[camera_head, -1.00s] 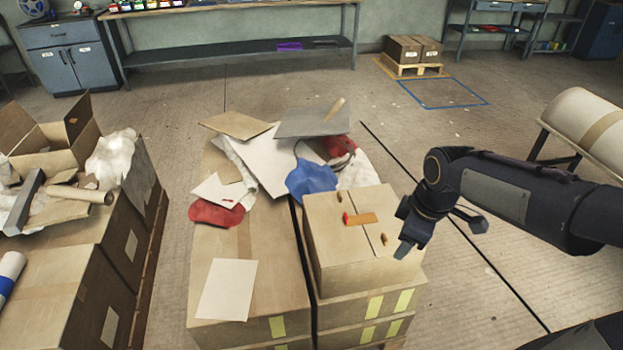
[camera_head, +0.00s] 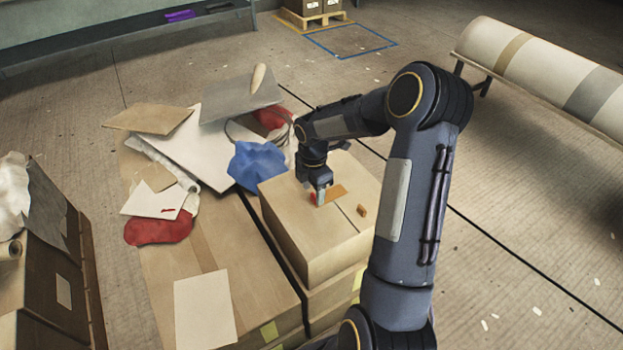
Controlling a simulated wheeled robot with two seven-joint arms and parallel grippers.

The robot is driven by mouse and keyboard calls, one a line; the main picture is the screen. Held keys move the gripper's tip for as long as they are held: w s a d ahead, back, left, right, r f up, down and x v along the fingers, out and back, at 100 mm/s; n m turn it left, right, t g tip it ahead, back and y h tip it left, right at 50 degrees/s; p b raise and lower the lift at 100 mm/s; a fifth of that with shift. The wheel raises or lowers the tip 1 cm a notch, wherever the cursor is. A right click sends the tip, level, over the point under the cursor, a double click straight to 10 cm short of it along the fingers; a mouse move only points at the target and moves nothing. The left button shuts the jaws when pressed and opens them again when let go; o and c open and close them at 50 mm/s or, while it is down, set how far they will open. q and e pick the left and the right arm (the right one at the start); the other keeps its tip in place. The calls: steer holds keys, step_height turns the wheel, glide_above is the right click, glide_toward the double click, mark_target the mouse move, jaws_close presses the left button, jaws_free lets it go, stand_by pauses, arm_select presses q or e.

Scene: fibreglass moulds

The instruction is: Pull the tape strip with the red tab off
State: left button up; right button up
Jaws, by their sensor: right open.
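The cardboard box (camera_head: 296,237) sits on top of stacked boxes in the middle of the view. An orange-brown tape strip (camera_head: 337,192) lies across the seam of its top. The strip's red tab (camera_head: 314,199) shows at its left end. My right gripper (camera_head: 320,200) points down at the tab, its fingertips at or just above it. It is open; whether a finger touches the tab cannot be told. The finger hides part of the tab. A small brown piece (camera_head: 361,210) lies on the box top to the right. My left gripper is not in view.
A blue cloth (camera_head: 257,165), a red cloth (camera_head: 160,228), a grey sheet (camera_head: 240,97) and white board lie behind and left of the box. A white sheet (camera_head: 205,308) lies in front.

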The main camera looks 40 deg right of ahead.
steer(key=shift+f, duration=1.15)
steer(key=c, duration=1)
steer(key=shift+c, duration=0.2)
steer(key=shift+r+p, duration=0.45)
steer(key=shift+r, duration=0.2)
step_height(320, 180, up, 10)
steer(key=p, duration=0.8)
